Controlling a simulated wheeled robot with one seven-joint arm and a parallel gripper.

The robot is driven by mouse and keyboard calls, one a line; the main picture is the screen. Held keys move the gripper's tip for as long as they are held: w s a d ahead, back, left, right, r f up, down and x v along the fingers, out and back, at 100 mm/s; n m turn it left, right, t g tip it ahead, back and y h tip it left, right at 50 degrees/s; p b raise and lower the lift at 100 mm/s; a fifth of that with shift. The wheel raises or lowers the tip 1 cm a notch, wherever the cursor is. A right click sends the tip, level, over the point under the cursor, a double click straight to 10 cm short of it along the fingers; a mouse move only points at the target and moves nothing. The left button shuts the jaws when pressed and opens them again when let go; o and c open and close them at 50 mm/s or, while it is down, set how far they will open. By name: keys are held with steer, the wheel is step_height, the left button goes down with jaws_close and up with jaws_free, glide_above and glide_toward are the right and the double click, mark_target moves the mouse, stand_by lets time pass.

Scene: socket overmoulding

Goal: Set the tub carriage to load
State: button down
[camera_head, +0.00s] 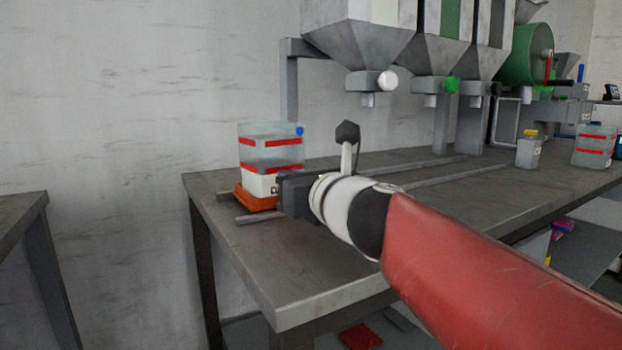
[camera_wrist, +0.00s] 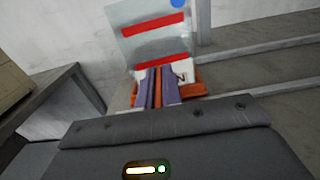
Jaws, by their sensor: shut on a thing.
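The orange tub carriage (camera_head: 256,201) sits at the left end of the rails on the bench. On it stands a clear tub (camera_head: 270,150) with red bands, white contents low down and a blue dot near its top right. In the wrist view the tub (camera_wrist: 150,45) stands upright just beyond the fingers, and the orange carriage (camera_wrist: 195,90) shows around its base. My gripper (camera_head: 280,187) is at the near right side of the carriage. Its fingers (camera_wrist: 156,88) are closed around a thin reddish-brown part, apparently of the carriage; the exact contact is partly hidden.
Two rails (camera_head: 400,182) run along the bench (camera_head: 330,270) to the right, under hoppers (camera_head: 360,40) with white, green and black knobs. A yellow-lidded jar (camera_head: 529,149) and another red-banded tub (camera_head: 594,147) stand farther right. Another table (camera_head: 25,215) is at left, across a gap.

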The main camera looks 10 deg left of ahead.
steer(key=shift+s+a, duration=0.1)
steer(key=shift+a, duration=0.1)
steer(key=c, duration=1.6)
jaws_free()
steer(key=shift+s+a, duration=0.1)
steer(key=shift+o, duration=0.2)
steer(key=shift+s+d, duration=0.1)
steer(key=shift+d, duration=0.1)
steer(key=p+v, duration=0.1)
steer(key=v, duration=0.6)
steer(key=shift+s+d, duration=0.1)
steer(key=shift+s, duration=0.1)
